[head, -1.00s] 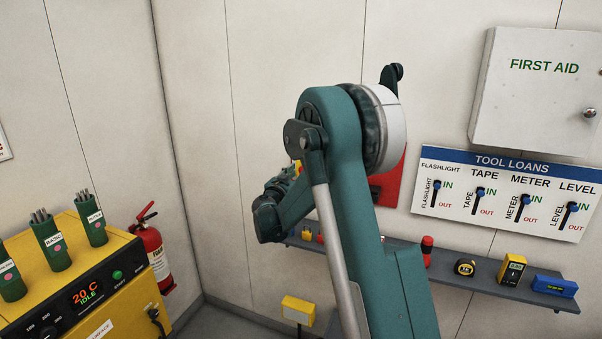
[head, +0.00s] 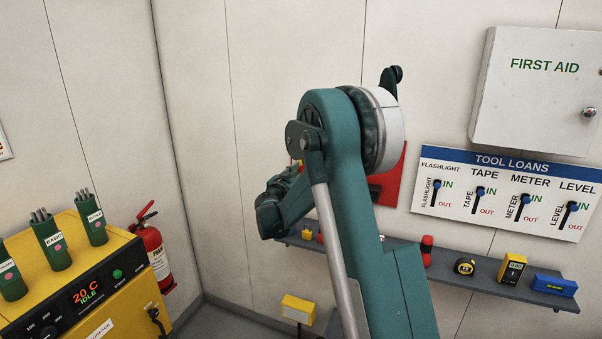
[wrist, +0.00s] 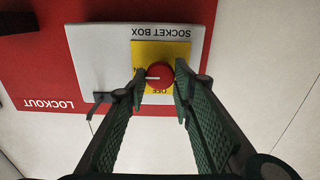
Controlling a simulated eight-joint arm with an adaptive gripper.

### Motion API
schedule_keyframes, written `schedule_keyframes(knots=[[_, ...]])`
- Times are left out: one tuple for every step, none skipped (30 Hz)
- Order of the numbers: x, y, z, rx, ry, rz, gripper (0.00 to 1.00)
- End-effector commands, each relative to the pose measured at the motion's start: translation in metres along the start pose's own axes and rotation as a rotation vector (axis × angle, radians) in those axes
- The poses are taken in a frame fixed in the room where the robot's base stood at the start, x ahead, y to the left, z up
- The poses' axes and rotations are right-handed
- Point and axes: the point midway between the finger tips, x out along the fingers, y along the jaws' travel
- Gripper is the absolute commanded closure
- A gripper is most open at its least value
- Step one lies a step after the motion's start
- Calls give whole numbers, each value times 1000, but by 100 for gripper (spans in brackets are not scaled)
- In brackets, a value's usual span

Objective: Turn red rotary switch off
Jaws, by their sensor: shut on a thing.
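The red rotary switch (wrist: 160,75) sits on a yellow plate (wrist: 178,50) on the grey socket box, seen upside down in the wrist view. Its white mark points left, towards the ON lettering. The OFF lettering (wrist: 158,91) is just below the knob in the picture. My gripper (wrist: 160,82) has its two green fingers on either side of the knob and is shut on it. In the head view my arm hides the switch and my fingertips.
The socket box (wrist: 108,60) is on a red LOCKOUT board (wrist: 45,75), which shows partly behind my arm in the head view (head: 390,185). A shelf (head: 460,280) with small tools runs below. A TOOL LOANS panel (head: 505,190) is to the right.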

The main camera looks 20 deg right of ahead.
Motion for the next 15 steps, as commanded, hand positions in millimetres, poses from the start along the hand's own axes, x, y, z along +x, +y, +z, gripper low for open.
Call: schedule_keyframes(knots=[[0,0,0,-5,0,0,87],[0,0,1,-10,0,0,87],[0,0,1,-17,0,0,87],[0,0,1,-24,0,0,87],[0,0,1,-33,0,0,87],[0,0,1,-46,0,1,87],[0,0,1,-57,0,1,87],[0,0,2,-71,0,1,87],[0,0,2,-89,0,1,87],[0,0,2,-106,0,0,87],[0,0,2,-123,0,0,87],[0,-1,2,-148,0,0,87],[0,-1,2,-169,0,0,87],[0,-1,2,-189,0,0,87],[0,-1,2,-220,0,0,87]])
